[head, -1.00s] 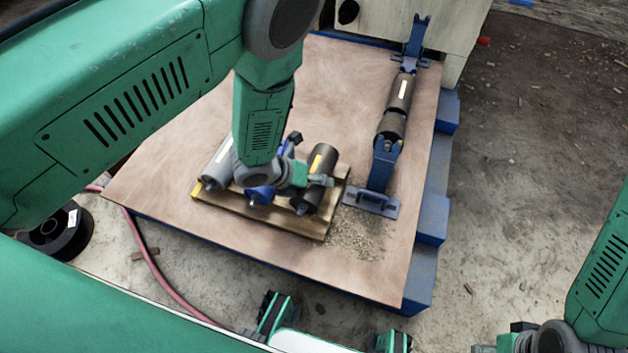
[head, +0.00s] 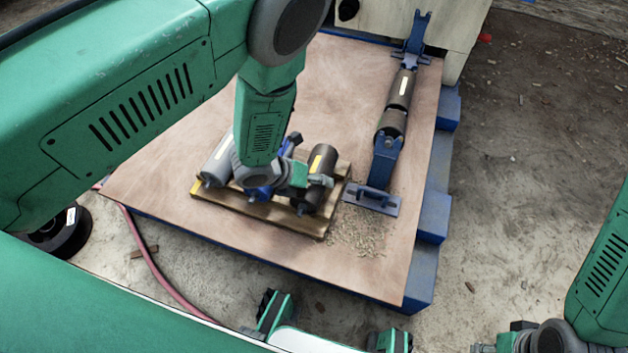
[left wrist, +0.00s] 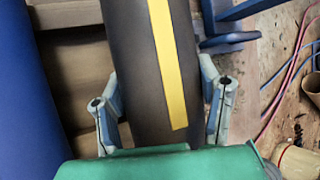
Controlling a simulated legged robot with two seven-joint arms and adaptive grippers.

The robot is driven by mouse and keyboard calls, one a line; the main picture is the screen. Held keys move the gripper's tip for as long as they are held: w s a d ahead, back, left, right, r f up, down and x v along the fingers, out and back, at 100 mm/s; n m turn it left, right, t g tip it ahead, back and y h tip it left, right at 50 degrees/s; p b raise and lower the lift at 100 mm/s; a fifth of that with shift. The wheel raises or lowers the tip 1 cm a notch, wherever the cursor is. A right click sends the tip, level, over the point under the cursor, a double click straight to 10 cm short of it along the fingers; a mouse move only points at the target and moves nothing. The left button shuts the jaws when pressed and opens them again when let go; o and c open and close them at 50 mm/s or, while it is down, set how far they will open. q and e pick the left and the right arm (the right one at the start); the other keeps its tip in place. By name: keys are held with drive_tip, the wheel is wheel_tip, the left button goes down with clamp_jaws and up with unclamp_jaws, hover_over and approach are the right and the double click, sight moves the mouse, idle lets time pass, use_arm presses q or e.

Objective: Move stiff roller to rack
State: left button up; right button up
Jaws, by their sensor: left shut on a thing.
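A dark roller with a yellow stripe (head: 320,160) lies at the right end of a low wooden rack (head: 268,214). In the left wrist view the roller (left wrist: 150,60) runs between the two fingers. My left gripper (head: 310,182) is shut on it from above. A grey roller (head: 216,165) lies at the rack's left end. A blue roller (head: 262,190) between them is mostly hidden by my wrist; its blue side shows in the wrist view (left wrist: 25,80). My right gripper (head: 484,348) is cut off at the bottom edge, its fingers not readable.
A blue frame (head: 372,198) with dark rollers (head: 392,122) stands to the right on the wooden board (head: 330,85). Crumbs (head: 357,236) lie by its near foot. A black spool (head: 60,232) and a red hose (head: 150,258) are on the floor at left. Right floor is mostly clear.

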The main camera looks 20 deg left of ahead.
use_arm(q)
drive_tip(key=shift+f+b, duration=0.3)
drive_tip(key=shift+f, duration=0.4)
drive_tip(key=o, duration=1.8)
drive_tip(key=shift+c, duration=0.2)
drive_tip(key=shift+f, duration=0.1)
drive_tip(key=v, duration=1.2)
